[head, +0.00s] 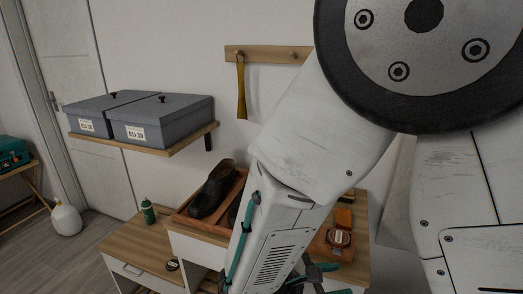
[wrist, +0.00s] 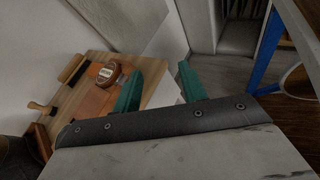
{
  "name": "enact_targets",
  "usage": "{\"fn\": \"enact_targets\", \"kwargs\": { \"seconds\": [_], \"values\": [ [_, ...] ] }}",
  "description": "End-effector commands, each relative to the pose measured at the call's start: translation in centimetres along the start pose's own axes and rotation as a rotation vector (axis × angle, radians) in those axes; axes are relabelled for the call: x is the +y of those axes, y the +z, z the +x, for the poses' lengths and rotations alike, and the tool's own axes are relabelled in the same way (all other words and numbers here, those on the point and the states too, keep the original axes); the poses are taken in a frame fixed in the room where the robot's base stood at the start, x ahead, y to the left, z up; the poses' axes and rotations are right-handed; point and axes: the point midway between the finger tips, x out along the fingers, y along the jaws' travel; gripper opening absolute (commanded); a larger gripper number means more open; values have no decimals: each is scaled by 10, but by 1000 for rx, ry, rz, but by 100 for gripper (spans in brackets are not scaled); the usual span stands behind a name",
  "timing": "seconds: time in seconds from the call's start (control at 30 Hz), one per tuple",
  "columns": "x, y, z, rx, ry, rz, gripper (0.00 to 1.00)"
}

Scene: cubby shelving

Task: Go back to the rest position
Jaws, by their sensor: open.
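My gripper (wrist: 160,88) shows in the wrist view as two teal fingers set well apart, with nothing between them. It is open above the edge of the wooden shelf top (wrist: 152,72). In the head view my arm crosses the middle of the picture, and its lower end with dark and teal parts (head: 318,272) hangs in front of the wooden cabinet top. The fingertips are mostly hidden there.
Dark shoes (head: 212,190) sit in a wooden tray left of my arm. A green bottle (head: 148,211) stands on the lower bench (head: 140,243). Two grey boxes (head: 160,115) rest on a wall shelf. A shoehorn (head: 241,88) hangs from a peg rail. A blue post (wrist: 268,50) stands at the right.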

Motion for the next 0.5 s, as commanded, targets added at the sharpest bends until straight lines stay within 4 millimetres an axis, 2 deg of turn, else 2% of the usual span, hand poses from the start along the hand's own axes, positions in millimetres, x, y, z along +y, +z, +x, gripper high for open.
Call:
{"fn": "enact_targets", "kwargs": {
  "seconds": [0.03,0.1,0.3,0.5],
  "values": [
    [-8,17,6,40,-97,77,42],
    [-22,35,11,96,-234,177,42],
    [-57,77,13,264,-586,475,42],
    [-78,112,4,438,-871,784,42]
  ]
}}
